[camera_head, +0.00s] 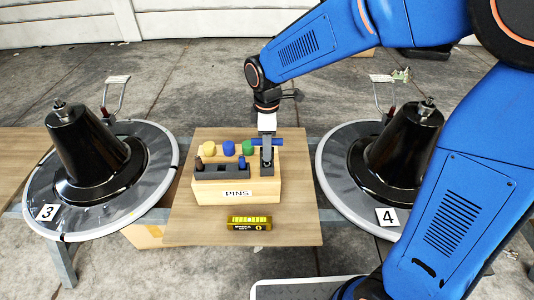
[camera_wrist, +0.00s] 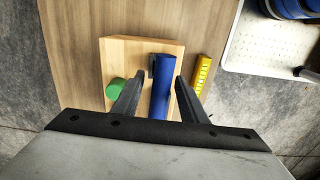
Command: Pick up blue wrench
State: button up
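The blue wrench (camera_head: 275,142) shows as a blue bar at the right end of the wooden PINS box (camera_head: 230,190). In the wrist view the blue bar (camera_wrist: 162,90) lies lengthwise between my fingers. My gripper (camera_wrist: 160,82) is open, with one finger on each side of the bar and a gap visible towards the left finger. In the head view my gripper (camera_head: 267,140) points down over the bar and partly covers it. The wrench's lower part is hard to make out behind my gripper.
Yellow (camera_head: 209,148), blue (camera_head: 229,148) and green (camera_head: 248,147) knobs stand left of the wrench on the box. A grey holder (camera_head: 221,173) holds small pegs. A yellow level (camera_head: 250,223) lies in front. Black cones on round stands (camera_head: 88,150) (camera_head: 402,145) flank the table.

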jog(key=shift+f, duration=0.65)
jog(key=shift+c, duration=0.6)
grip_shut()
